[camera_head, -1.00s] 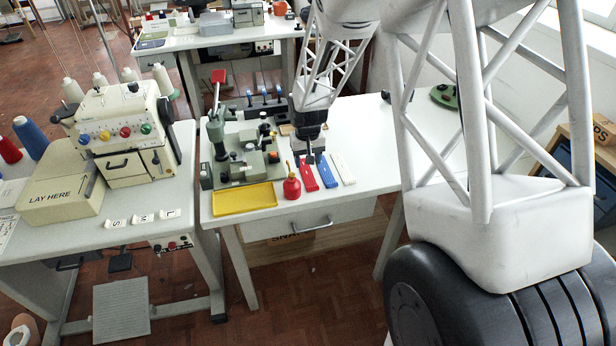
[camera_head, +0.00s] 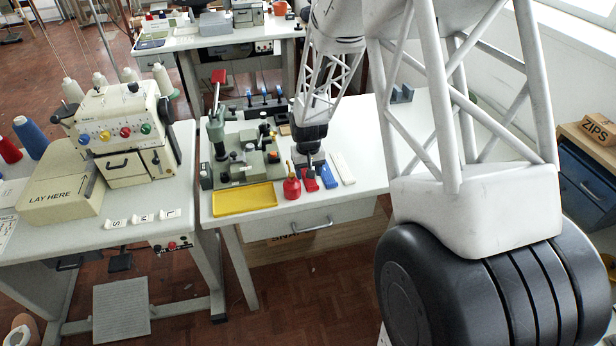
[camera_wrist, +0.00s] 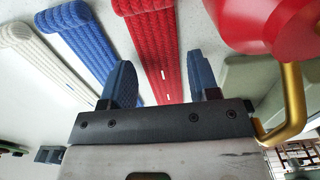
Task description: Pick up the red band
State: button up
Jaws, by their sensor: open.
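The red band (camera_head: 311,185) lies flat on the white table, with its near end showing and the rest hidden under my gripper (camera_head: 311,165). In the wrist view the red band (camera_wrist: 150,40) runs between the two blue fingertips of my gripper (camera_wrist: 162,82). The fingers are apart with nothing held. A blue band (camera_head: 330,177) and a white band (camera_head: 344,169) lie to the right of the red one. In the wrist view the blue band (camera_wrist: 85,40) is close to the left finger, and the white band (camera_wrist: 40,65) is farther left.
A red oil can (camera_head: 291,188) stands just left of the red band; its brass spout (camera_wrist: 292,105) is close to my gripper in the wrist view. A yellow tray (camera_head: 245,199) and a green-grey machine (camera_head: 246,160) are farther left. The table right of the white band is clear.

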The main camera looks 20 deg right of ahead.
jog(key=shift+f, duration=0.15)
dwell(0.4)
jog(key=c, duration=0.7)
jog(key=shift+r, duration=5)
